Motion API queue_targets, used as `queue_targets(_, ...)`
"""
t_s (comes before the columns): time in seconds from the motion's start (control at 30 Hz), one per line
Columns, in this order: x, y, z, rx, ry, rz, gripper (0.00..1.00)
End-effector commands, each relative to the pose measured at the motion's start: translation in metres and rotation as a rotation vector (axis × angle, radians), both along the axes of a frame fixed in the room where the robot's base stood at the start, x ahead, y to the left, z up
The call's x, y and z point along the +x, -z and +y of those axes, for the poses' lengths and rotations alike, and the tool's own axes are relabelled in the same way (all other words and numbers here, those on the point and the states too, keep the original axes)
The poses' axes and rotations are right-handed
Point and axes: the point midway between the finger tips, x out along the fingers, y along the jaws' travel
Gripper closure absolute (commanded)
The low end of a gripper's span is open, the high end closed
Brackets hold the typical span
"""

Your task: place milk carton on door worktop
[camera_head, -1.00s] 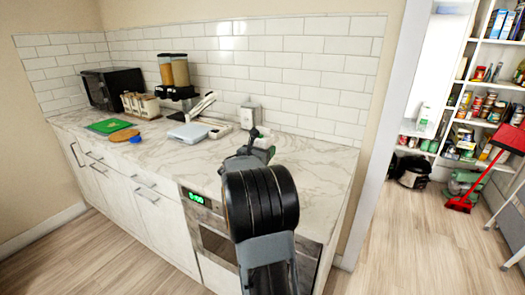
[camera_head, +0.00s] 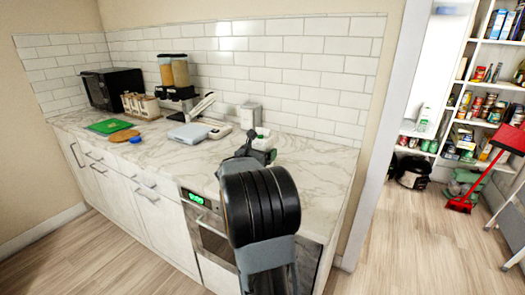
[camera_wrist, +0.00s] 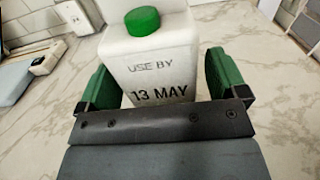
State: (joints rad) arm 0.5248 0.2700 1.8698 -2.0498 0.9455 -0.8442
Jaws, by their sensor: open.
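The white milk carton (camera_wrist: 150,62) with a green cap (camera_wrist: 142,21) stands upright on the marble worktop (camera_wrist: 270,120) in the wrist view. Its front reads "USE BY 13 MAY". My gripper (camera_wrist: 160,80) is open, with one green-padded finger on each side of the carton. A gap shows between the carton and the right finger; the left finger is close to it, and I cannot tell if they touch. The carton's lower part is hidden behind my gripper's body. In the head view my gripper (camera_head: 258,154) is low over the worktop's right part, with the carton's green cap (camera_head: 261,137) just showing.
A scale (camera_head: 188,133), cereal dispensers (camera_head: 172,75), a microwave (camera_head: 112,88) and a green board (camera_head: 109,126) are to the left. The worktop's front right is clear. A doorway to pantry shelves is at right.

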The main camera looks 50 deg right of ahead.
Motion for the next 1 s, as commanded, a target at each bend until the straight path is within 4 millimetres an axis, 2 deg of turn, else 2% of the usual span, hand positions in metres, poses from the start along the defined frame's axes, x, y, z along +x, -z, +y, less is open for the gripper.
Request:
queue_targets(0.2,-0.01,0.0,0.044,-0.001,-0.005,0.0,0.09)
queue_targets(0.4,-0.018,0.0,0.077,-0.001,-0.003,-0.001,0.09)
queue_targets(0.6,-0.024,0.0,0.097,-0.002,-0.002,0.0,0.09)
queue_targets(0.83,-0.028,0.001,0.105,0.021,0.007,-0.019,0.09)
queue_targets(1.0,-0.054,0.02,0.125,0.235,0.086,-0.201,0.09)
